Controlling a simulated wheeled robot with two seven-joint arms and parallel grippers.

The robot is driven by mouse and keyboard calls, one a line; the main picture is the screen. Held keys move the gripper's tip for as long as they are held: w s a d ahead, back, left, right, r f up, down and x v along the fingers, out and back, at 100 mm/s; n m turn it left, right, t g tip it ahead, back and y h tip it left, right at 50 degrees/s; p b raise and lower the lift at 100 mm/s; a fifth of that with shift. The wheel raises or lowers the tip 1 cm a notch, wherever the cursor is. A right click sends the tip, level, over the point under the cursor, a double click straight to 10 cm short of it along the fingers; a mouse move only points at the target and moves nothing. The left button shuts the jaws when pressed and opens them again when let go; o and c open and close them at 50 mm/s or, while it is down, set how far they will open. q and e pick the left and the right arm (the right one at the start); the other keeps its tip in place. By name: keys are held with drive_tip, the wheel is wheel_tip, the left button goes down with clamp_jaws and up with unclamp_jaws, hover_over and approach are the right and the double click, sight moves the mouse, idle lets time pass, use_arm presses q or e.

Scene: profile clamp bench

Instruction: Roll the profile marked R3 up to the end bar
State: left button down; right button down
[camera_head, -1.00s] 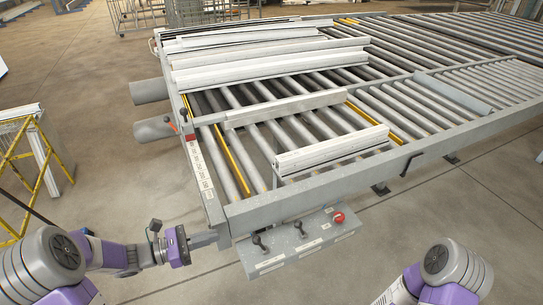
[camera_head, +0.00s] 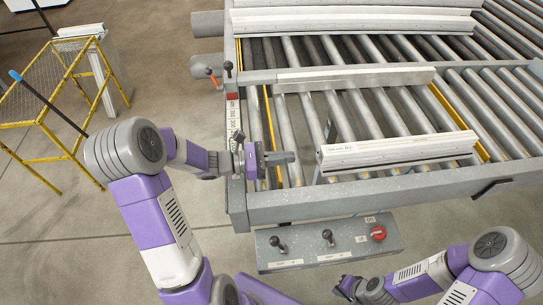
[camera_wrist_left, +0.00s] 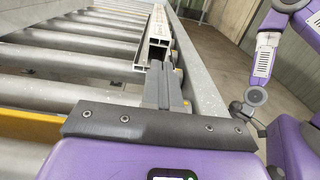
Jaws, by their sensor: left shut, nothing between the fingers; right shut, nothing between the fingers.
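A pale profile (camera_head: 400,150) lies across the rollers near the front rail; small dark lettering on its left end is too small to read, so I cannot tell if it is R3. Its hollow end shows in the left wrist view (camera_wrist_left: 158,48). A second pale profile (camera_head: 355,79) lies farther back. A grey beam with a scale strip (camera_head: 234,125) closes the bed's left side; I cannot tell if it is the end bar. My left gripper (camera_head: 288,158) is shut and empty, left of the near profile's end. My right gripper (camera_head: 343,290) is shut and empty, in front of the bench.
More long profiles (camera_head: 350,22) lie at the back. The front rail (camera_head: 400,185) and a control box (camera_head: 325,243) with levers and a red button border the near side. Two small levers (camera_head: 228,68) stand on the left beam. A yellow-framed stand (camera_head: 70,85) is at far left.

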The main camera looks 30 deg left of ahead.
sight(322, 153)
use_arm(q)
drive_tip(key=x, duration=0.7)
drive_tip(key=shift+w+d, duration=0.15)
drive_tip(key=shift+d, duration=0.05)
drive_tip(key=shift+w, duration=0.15)
